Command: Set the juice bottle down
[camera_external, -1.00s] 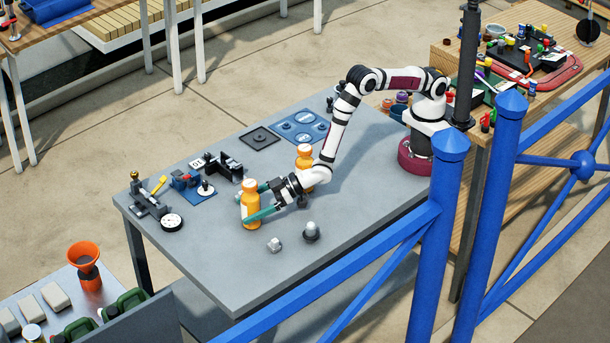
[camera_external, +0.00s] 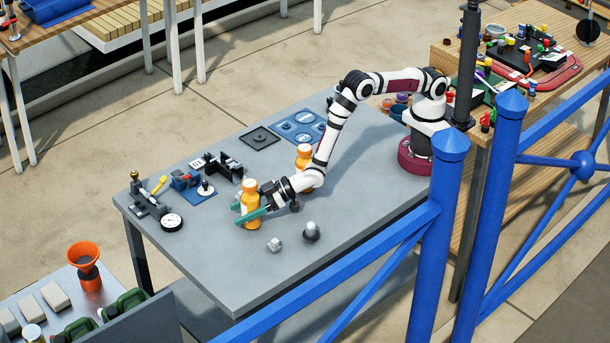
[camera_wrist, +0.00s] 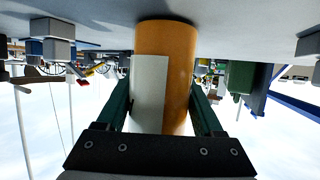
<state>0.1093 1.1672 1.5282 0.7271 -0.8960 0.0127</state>
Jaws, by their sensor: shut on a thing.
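An orange juice bottle (camera_external: 251,204) with a pale label stands upright at the front left part of the grey table (camera_external: 215,262). My gripper (camera_external: 251,209) is around it, with the green fingers on either side of its body. In the wrist view the bottle (camera_wrist: 180,75) fills the middle between the two fingers (camera_wrist: 162,112), and its base end meets the grey surface there. The bottle seems to touch the table. A second orange bottle (camera_external: 304,157) stands behind my forearm, partly hidden by it.
A round dial (camera_external: 172,223), a small vise-like device (camera_external: 147,200) and a blue tool base (camera_external: 198,190) lie to the left. The table's front is clear.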

